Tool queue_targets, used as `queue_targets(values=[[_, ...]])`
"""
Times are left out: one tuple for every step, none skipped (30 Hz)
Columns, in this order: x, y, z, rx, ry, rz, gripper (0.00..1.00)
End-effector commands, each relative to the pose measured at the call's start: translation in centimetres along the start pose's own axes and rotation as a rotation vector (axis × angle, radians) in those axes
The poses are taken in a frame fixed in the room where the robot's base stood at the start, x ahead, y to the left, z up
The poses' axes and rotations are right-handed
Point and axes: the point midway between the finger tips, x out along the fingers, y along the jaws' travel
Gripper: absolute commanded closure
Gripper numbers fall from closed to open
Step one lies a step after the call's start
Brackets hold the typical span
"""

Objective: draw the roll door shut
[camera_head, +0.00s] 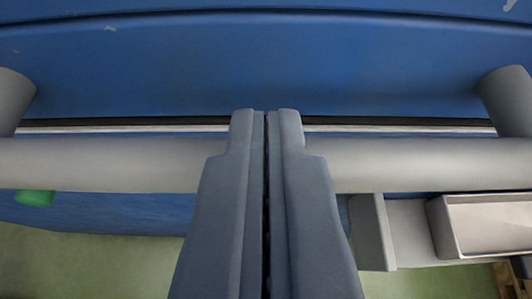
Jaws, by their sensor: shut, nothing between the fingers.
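The blue roll door (270,65) fills the upper part of the view, with a dark strip and a pale strip along its lower edge. A thick grey bar handle (110,165) runs across the view, held by a round post at each side. My gripper (266,115) is in the middle, its two dark fingers shut together with nothing between them. The fingers lie across the middle of the bar in the picture and hide that part of it. I cannot tell whether they touch it.
A grey bracket (370,232) and a shallow grey tray (490,225) are at the lower right. A small green piece (35,198) shows below the bar at the left. Greenish floor (90,265) shows at the bottom, with a brown wooden thing in the right corner.

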Motion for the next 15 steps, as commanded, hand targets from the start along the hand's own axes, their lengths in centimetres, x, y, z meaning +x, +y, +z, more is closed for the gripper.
queue_targets(values=[[0.2,0.0,0.8,0.000,-0.015,0.000,1.00],[0.2,0.0,0.8,0.000,-0.016,0.000,1.00],[0.2,0.0,0.8,0.000,-0.016,0.000,1.00],[0.2,0.0,0.9,0.000,-0.017,0.000,1.00],[0.2,0.0,0.9,0.000,-0.017,0.000,1.00],[0.2,0.0,0.8,0.000,-0.018,0.000,1.00],[0.2,0.0,0.8,0.000,-0.018,0.000,1.00],[0.2,0.0,0.7,0.000,-0.018,0.000,1.00],[0.2,0.0,0.4,0.000,-0.017,0.000,1.00],[0.2,0.0,0.1,0.000,-0.016,0.000,1.00],[0.2,0.0,-0.2,0.000,-0.015,0.000,1.00],[0.1,0.0,-0.8,0.000,-0.012,0.000,1.00],[0.1,0.0,-1.4,0.000,-0.011,0.000,1.00],[0.0,0.0,-1.9,0.000,-0.008,0.000,1.00],[0.0,0.0,-2.6,0.000,-0.006,0.000,1.00]])
